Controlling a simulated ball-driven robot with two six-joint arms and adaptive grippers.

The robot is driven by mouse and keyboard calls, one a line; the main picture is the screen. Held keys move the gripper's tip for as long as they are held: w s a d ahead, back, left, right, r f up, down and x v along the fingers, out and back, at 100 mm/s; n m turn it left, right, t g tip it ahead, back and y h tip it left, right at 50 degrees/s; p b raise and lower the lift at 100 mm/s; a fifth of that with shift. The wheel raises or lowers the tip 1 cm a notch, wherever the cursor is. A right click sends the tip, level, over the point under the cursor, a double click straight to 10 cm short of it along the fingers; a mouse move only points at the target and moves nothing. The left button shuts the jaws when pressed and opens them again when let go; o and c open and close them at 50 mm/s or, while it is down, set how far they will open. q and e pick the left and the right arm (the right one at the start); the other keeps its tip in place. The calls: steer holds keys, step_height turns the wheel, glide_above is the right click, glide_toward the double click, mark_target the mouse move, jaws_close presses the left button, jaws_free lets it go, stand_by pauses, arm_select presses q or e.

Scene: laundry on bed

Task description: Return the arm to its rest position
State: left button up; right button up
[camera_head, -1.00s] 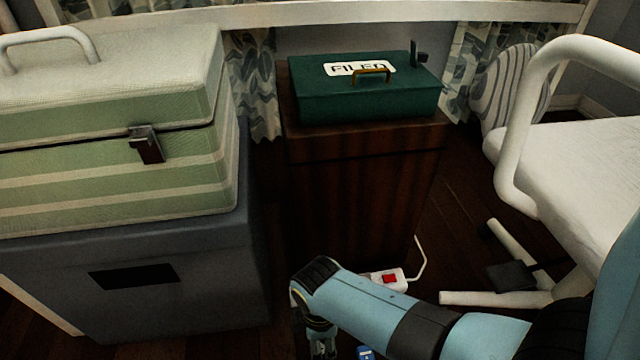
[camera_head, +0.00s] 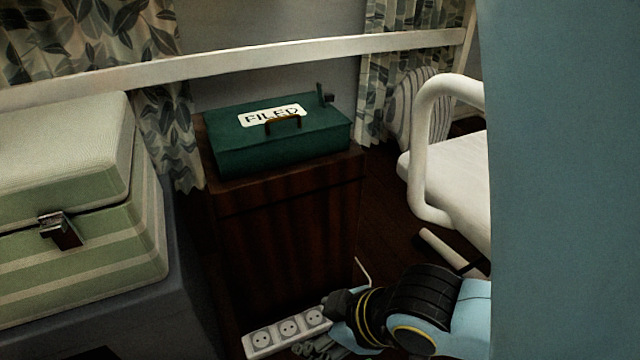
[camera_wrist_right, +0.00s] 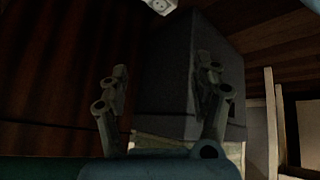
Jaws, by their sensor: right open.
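My right arm comes in from the right in the head view, with its black and yellow wrist low in the picture. My right gripper (camera_head: 322,349) is at the bottom edge, beside the white power strip (camera_head: 262,341) and partly cut off. In the right wrist view the two fingers of this gripper (camera_wrist_right: 163,85) stand apart with nothing between them. My left gripper is not in view. A large blue surface, which looks like my own arm close to the camera, covers the right side of the head view.
A dark wooden cabinet (camera_head: 285,240) bears a green "FILED" box (camera_head: 280,150). A striped green case (camera_head: 90,255) rests on a grey box (camera_head: 190,310) at left. A white chair (camera_head: 455,185) stands at right. Floor shows between cabinet and chair.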

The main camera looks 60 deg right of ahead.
steer(key=shift+m+t, duration=0.7)
steer(key=shift+m, duration=0.1)
steer(key=r, duration=0.5)
steer(key=shift+s+a+r, duration=0.15)
steer(key=shift+s+r, duration=0.05)
steer(key=shift+r, duration=0.2)
